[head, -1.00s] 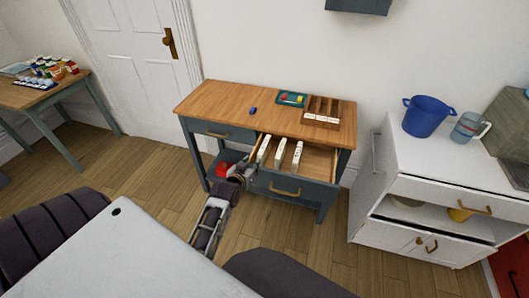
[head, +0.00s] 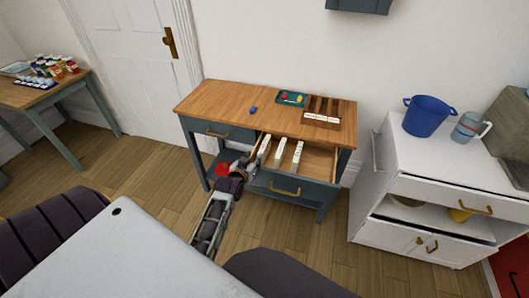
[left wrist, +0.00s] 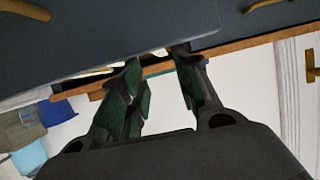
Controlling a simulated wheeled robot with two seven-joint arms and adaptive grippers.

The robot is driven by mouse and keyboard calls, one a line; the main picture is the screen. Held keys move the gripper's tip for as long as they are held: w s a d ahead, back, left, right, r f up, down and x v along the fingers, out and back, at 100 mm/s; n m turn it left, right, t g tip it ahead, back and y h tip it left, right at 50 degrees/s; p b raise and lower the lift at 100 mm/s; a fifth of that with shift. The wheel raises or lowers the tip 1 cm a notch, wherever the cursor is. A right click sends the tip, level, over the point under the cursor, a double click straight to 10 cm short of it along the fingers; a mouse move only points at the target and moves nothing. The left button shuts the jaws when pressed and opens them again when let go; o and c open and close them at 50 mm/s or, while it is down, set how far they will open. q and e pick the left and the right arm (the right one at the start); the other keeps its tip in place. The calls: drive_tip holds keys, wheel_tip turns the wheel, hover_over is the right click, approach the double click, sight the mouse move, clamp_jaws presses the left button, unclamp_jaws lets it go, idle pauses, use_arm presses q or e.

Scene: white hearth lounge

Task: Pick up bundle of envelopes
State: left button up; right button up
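White upright bundles that look like envelopes stand in the open right drawer (head: 320,160) of the desk. One is at the left (head: 264,148), one in the middle (head: 280,153) and one at the right (head: 297,156). My left gripper (head: 246,165) is just outside the drawer's left front corner, close to the left bundle. In the left wrist view its two fingers (left wrist: 157,60) are apart with nothing clearly between them. The drawer's dark blue front (left wrist: 120,35) fills the upper part of that view. My right gripper is not in view.
On the desk top (head: 220,97) are a small blue object (head: 253,110), a teal tray (head: 291,98) and a wooden organizer (head: 335,112). A red object (head: 221,168) is under the desk beside my arm. A white cabinet (head: 410,165) stands at the right.

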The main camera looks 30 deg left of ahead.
sight(261, 150)
use_arm(q)
drive_tip(key=shift+x, duration=2.8)
drive_tip(key=shift+w, duration=0.1)
